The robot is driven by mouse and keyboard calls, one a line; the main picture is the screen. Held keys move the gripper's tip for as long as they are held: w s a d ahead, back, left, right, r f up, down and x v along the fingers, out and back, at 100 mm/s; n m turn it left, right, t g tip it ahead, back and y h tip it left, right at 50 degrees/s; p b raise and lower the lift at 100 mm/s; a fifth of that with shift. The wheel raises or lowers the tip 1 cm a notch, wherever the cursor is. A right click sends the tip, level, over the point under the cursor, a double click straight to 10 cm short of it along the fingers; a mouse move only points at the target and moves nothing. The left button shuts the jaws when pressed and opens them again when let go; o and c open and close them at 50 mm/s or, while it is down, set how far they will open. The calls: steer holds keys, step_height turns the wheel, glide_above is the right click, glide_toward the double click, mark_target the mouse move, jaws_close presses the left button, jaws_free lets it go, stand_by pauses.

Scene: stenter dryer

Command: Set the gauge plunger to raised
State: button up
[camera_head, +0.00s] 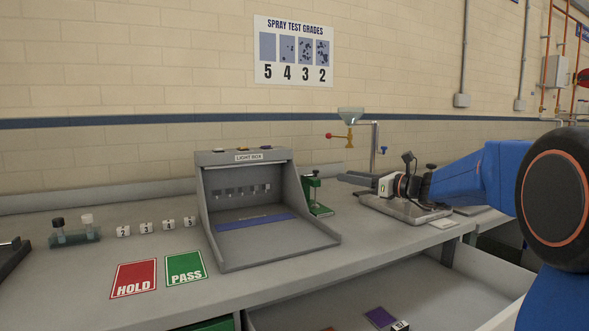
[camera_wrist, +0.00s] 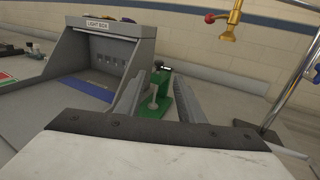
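The gauge is a small green stand (camera_head: 318,209) just right of the light box in the head view. It has a green upright, a pale metal part and a dark knob on top. The gauge (camera_wrist: 166,88) also shows between my fingers in the wrist view, with its dark knob and a pale lever or plunger in front. I cannot tell whether the plunger is raised. My gripper (camera_head: 352,186) is open and empty, to the right of the gauge and pointing at it. My gripper's two grey fingers (camera_wrist: 158,100) stand apart on either side of the gauge in the wrist view.
The grey light box (camera_head: 290,235) stands close on the gauge's left. A metal stand with a funnel and brass valve (camera_head: 349,138) rises behind my gripper. Red HOLD (camera_head: 134,279) and green PASS (camera_head: 186,268) cards lie on the bench. An open drawer (camera_head: 440,290) is below.

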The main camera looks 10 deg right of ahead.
mark_target(307, 177)
steer(key=x, duration=1.7)
steer(key=shift+w+a, duration=0.2)
steer(key=shift+a, duration=0.15)
jaws_close()
